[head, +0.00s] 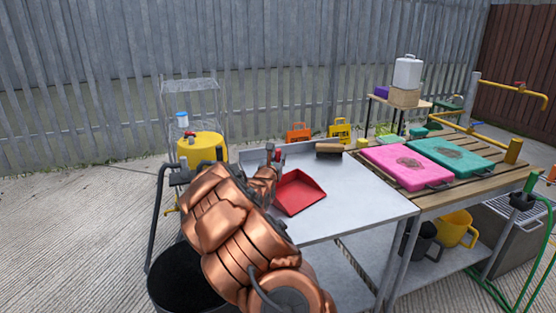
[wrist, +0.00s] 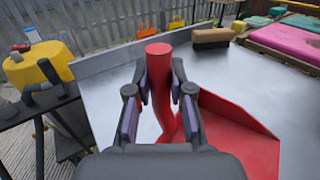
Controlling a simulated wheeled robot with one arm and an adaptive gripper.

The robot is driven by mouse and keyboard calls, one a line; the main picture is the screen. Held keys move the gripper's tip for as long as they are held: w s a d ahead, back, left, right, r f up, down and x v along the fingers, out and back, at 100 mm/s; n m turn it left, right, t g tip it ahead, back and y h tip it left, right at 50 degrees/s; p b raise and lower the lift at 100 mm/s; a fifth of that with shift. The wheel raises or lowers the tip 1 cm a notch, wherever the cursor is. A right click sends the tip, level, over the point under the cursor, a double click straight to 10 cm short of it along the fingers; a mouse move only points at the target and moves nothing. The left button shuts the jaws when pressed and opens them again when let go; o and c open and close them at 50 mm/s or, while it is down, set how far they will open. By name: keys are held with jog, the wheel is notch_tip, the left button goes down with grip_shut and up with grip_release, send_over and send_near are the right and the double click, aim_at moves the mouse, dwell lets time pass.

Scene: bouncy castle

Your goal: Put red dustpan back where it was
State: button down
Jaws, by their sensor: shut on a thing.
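The red dustpan (head: 300,193) is over the metal table (head: 365,208), with its pan toward the right of my gripper. In the wrist view its pan (wrist: 235,135) is at the lower right and its upright red handle (wrist: 160,85) stands between my fingers. My gripper (wrist: 158,100) is shut on the handle. In the head view my gripper (head: 273,160) is small and partly hidden by my copper arm. I cannot tell whether the pan touches the table top.
A brush (head: 329,149) lies at the table's back edge, with orange (head: 299,132) and yellow (head: 340,130) items behind. A yellow vessel (head: 203,147) stands left. Pink (head: 405,165) and teal (head: 452,152) pads lie on the slatted bench at right. The table's front right is clear.

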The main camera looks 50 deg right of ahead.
jog(key=shift+f, duration=0.15)
jog(key=c, duration=1)
grip_release()
jog(key=shift+c, duration=0.2)
jog(key=shift+a, duration=0.15)
jog(key=v, duration=1.1)
jog(key=shift+s+a, duration=0.2)
jog(key=shift+a, duration=0.15)
